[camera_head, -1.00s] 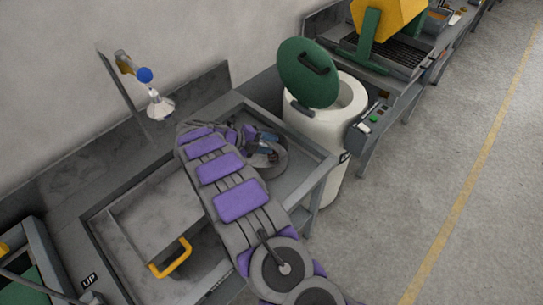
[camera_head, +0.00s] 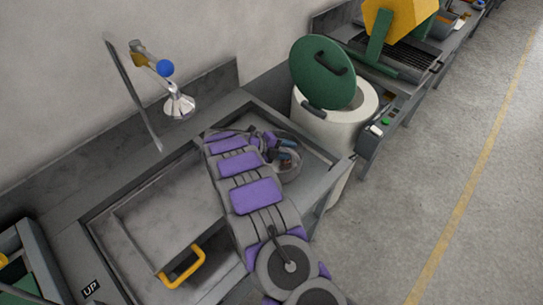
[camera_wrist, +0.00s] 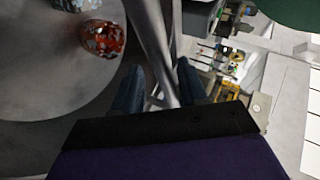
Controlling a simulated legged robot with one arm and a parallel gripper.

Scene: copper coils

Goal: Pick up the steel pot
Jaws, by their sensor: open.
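The round steel pot (camera_head: 297,166) stands in the right part of the sink bench, partly hidden by my arm and gripper. My gripper (camera_head: 287,148) is over it, with bluish fingers near its rim. In the wrist view, a grey round surface that looks like the pot's inside (camera_wrist: 50,65) fills the left, with a red speckled lump (camera_wrist: 102,38) and a grey-blue lump (camera_wrist: 72,4) in it. A shiny metal strip, seemingly the pot's wall or handle (camera_wrist: 152,40), runs between the open fingers of my gripper (camera_wrist: 158,88). I cannot tell whether they touch it.
The grey bench (camera_head: 245,98) has a raised edge. A yellow handle (camera_head: 183,268) sits at its front left. A white drum (camera_head: 335,125) with a tilted green lid (camera_head: 322,72) stands close right of the pot. A shower-like fitting (camera_head: 180,104) hangs behind. Open floor lies right.

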